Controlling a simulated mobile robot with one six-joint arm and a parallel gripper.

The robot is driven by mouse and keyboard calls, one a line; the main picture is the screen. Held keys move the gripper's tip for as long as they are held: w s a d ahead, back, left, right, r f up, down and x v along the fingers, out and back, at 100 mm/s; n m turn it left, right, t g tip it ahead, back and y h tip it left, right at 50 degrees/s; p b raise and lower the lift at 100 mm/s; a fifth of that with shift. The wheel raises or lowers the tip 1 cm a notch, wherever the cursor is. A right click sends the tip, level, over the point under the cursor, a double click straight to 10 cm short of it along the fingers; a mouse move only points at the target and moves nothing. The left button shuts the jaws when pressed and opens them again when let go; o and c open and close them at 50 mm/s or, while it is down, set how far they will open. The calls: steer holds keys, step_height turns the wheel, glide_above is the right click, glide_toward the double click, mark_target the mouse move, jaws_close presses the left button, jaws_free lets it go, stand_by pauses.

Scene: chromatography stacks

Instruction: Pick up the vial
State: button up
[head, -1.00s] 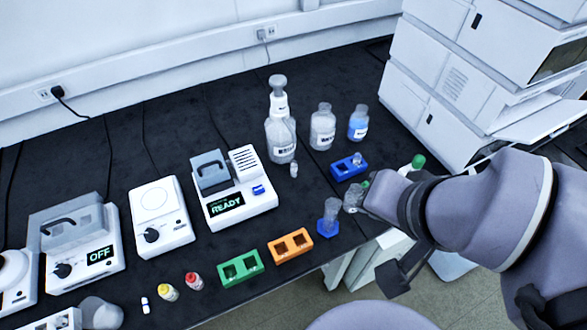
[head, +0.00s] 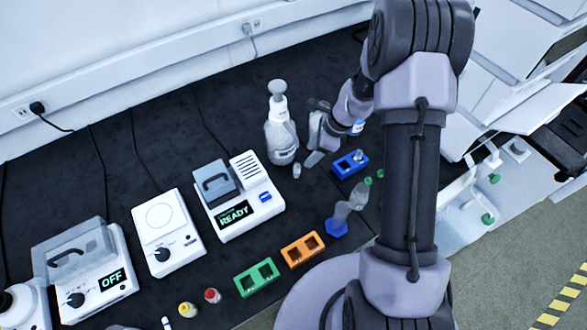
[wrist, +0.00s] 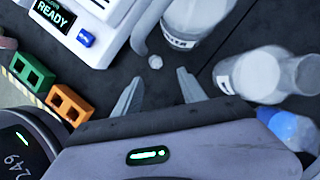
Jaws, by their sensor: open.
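A small clear vial (head: 297,171) stands on the dark bench just in front of the large pump bottle. In the wrist view, the vial (wrist: 155,62) is seen from above as a small pale round shape. My gripper (wrist: 160,75) is open and empty, its two fingers apart. The vial lies just beyond the fingertips, roughly between them. In the head view, my gripper (head: 313,158) is just right of the vial, and part of it is hidden by my arm.
The pump bottle (head: 281,137) stands close behind the vial, with a clear bottle (wrist: 254,75) to its right in the wrist view. The READY device (head: 239,204) is to the left. A blue rack (head: 350,164) is to the right.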

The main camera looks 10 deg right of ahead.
mark_target(298, 165)
steer(key=x, duration=0.4)
steer(key=shift+b, duration=0.4)
steer(key=b+x, duration=0.1)
steer(key=x, duration=0.1)
steer(key=a+b+x, duration=0.1)
steer(key=x, duration=0.2)
steer(key=shift+s+a+b, duration=0.15)
steer(key=shift+a+b, duration=0.05)
steer(key=shift+b, duration=0.15)
steer(key=shift+r, duration=0.1)
jaws_close()
